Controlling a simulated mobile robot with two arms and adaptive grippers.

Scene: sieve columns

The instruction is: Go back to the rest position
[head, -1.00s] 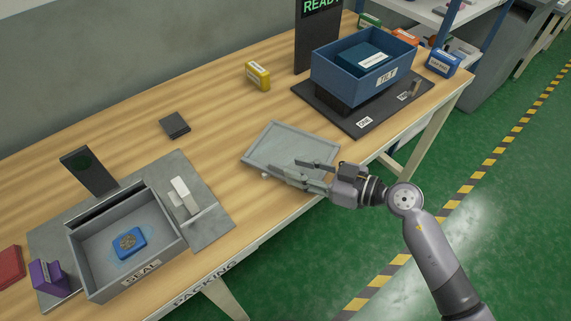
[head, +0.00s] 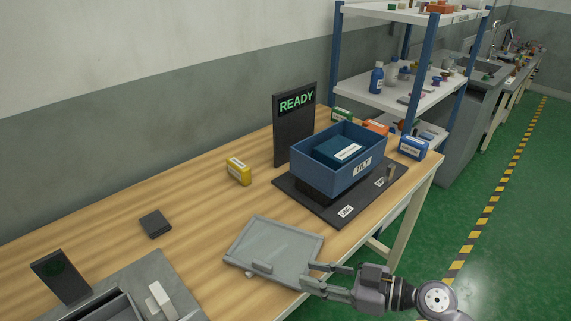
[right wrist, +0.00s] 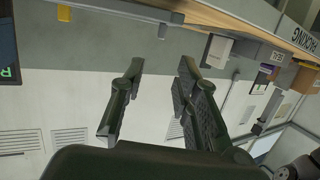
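My right gripper (head: 309,276) is at the front edge of the table, by the right front corner of the grey tray (head: 285,232). In the right wrist view its two fingers (right wrist: 161,66) stand apart with nothing between them. The gripper is open and empty. The tray lies flat on the table and looks empty. My left gripper is in neither current view.
The wooden table (head: 200,208) holds a blue bin (head: 341,176) on a dark tilt stand, a READY screen (head: 296,125), a yellow box (head: 239,171) and a dark block (head: 155,223). A shelf rack (head: 427,75) stands behind. Green floor at the right is clear.

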